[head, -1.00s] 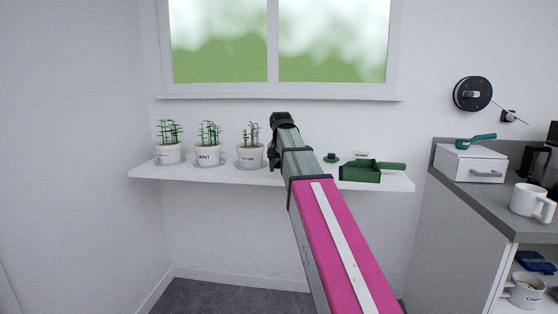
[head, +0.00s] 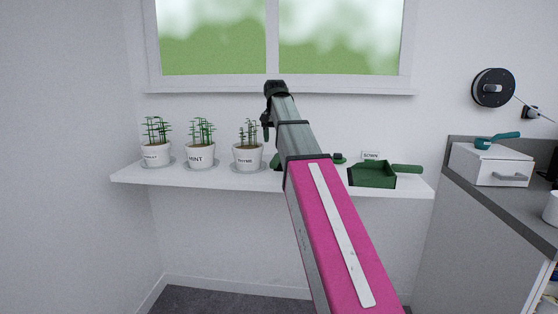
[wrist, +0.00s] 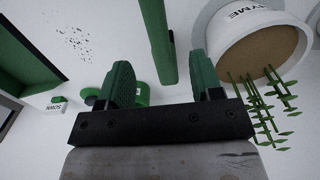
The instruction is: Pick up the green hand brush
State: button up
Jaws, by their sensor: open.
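In the wrist view, a long green bar (wrist: 158,40), which looks like the green hand brush's handle, runs from the top edge to between the finger pads of my gripper (wrist: 162,75). The pads are apart, with one on each side of it, and I see no contact. In the head view, my gripper (head: 267,130) shows dark above the shelf, just right of the thyme pot. A small green part (head: 275,161), perhaps the brush, shows at shelf level left of my arm. My arm hides the rest.
The white shelf (head: 215,179) holds several potted herbs, including a thyme pot (head: 248,157) close beside the gripper; it also shows in the wrist view (wrist: 238,50). A green dustpan (head: 372,175), a sign (head: 370,155) and a small green item (head: 339,159) stand right of my arm.

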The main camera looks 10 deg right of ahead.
aim_at(276, 156)
notch_tip(276, 156, down, 10)
jog(key=shift+d+f, duration=0.1)
jog(key=shift+d, duration=0.05)
jog(key=c, duration=1)
